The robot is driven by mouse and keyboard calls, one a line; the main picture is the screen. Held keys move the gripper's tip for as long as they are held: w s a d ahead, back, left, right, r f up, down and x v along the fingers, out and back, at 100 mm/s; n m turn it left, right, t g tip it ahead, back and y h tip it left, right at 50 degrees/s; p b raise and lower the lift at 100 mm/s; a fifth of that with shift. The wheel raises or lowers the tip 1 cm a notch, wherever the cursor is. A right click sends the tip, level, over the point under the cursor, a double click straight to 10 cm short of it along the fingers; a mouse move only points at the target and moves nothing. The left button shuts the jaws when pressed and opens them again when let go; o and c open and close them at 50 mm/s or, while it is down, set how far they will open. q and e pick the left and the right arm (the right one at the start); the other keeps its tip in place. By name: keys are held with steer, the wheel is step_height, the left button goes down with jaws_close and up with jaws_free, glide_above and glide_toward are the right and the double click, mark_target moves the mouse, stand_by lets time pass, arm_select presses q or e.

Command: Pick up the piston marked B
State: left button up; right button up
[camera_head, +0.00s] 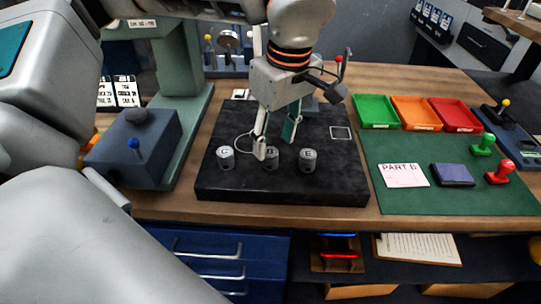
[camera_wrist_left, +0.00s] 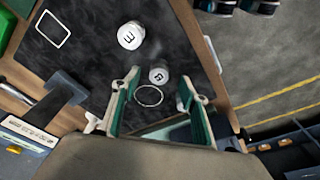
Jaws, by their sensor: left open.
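The piston marked B (camera_head: 271,162) is a short grey metal cylinder standing on a black slab (camera_head: 335,180). It stands between the piston marked C (camera_head: 226,158) on its left and the piston marked E (camera_head: 308,160) on its right. My left gripper (camera_head: 275,140) is open and empty, pointing down just above and behind piston B; one finger hides part of it. In the left wrist view, piston B (camera_wrist_left: 158,75) shows beyond the gap between the green-padded fingers (camera_wrist_left: 158,100), nearer the right one. Piston E (camera_wrist_left: 131,35) is farther off there. My right gripper is not in view.
A white ring outline and a white square outline (camera_head: 340,133) mark the slab. A blue box with a knob (camera_head: 134,145) stands left. Green (camera_head: 376,110), orange (camera_head: 415,112) and red (camera_head: 455,114) trays, stamps and a PART card (camera_head: 403,175) lie right.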

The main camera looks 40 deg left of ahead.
mark_target(271, 152)
arm_select(q)
steer(key=f, duration=0.1)
steer(key=a+f, duration=0.1)
steer(key=f, duration=0.3)
steer(key=shift+w+a+f, duration=0.15)
steer(key=shift+w+a, duration=0.1)
steer(key=c, duration=1.2)
